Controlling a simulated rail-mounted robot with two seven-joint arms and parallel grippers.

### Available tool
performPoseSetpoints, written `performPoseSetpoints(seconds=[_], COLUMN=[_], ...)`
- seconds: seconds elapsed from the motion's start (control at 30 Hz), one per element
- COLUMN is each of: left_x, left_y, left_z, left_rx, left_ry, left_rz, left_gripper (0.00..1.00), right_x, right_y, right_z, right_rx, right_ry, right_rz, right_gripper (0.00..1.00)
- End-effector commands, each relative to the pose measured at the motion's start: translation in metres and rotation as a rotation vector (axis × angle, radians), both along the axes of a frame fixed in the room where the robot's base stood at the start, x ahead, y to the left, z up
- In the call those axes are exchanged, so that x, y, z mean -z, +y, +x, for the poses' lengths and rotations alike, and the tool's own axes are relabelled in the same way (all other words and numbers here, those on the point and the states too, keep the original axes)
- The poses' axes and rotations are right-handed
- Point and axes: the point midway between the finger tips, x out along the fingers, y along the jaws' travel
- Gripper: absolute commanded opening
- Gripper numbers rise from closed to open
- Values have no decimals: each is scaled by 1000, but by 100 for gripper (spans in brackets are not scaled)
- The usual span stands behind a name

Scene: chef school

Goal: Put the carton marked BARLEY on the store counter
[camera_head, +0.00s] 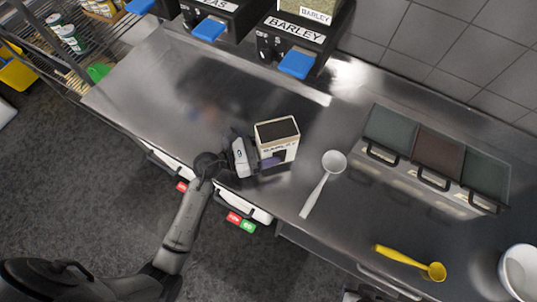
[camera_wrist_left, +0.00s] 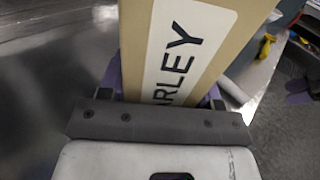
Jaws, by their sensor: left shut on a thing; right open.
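The BARLEY carton (camera_head: 277,142) is a tan box with a dark top and a white label. In the wrist view the carton (camera_wrist_left: 190,50) fills the upper middle, its label running up the side. My left gripper (camera_head: 262,160) is shut on the carton from its left side, with fingers on both sides of it in the wrist view. The carton is upright over the steel counter (camera_head: 190,90), near its front edge; I cannot tell whether its base touches the counter. My right gripper is not in view.
A white ladle (camera_head: 326,175) lies just right of the carton. A yellow scoop (camera_head: 410,262) and white bowl (camera_head: 521,272) are further right. Lidded bins (camera_head: 436,158) stand at the back right. Dispensers (camera_head: 290,45), one marked BARLEY, stand behind. The counter's left part is clear.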

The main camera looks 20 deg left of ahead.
Motion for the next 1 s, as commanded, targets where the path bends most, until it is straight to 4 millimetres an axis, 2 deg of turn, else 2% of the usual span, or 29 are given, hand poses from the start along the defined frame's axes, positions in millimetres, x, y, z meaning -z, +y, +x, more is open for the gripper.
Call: performPoseSetpoints(seconds=[0.13,0.3,0.77,0.8,1.0], left_x=[22,36,42,40,40], left_y=[-1,0,0,0,0], left_z=[0,0,0,0,0], left_rx=[0,0,0,0,0], left_ry=[5,3,1,1,1], left_rz=[-5,-1,0,-1,-1], left_gripper=[17,17,17,61,80], right_x=[6,9,13,12,12], right_y=[0,0,-3,-3,-3], right_z=[0,0,0,0,0], right_rx=[1,1,-7,-7,-6], right_ry=[0,0,1,1,1], right_rz=[1,1,-10,-10,-10], right_gripper=[43,43,43,43,43])
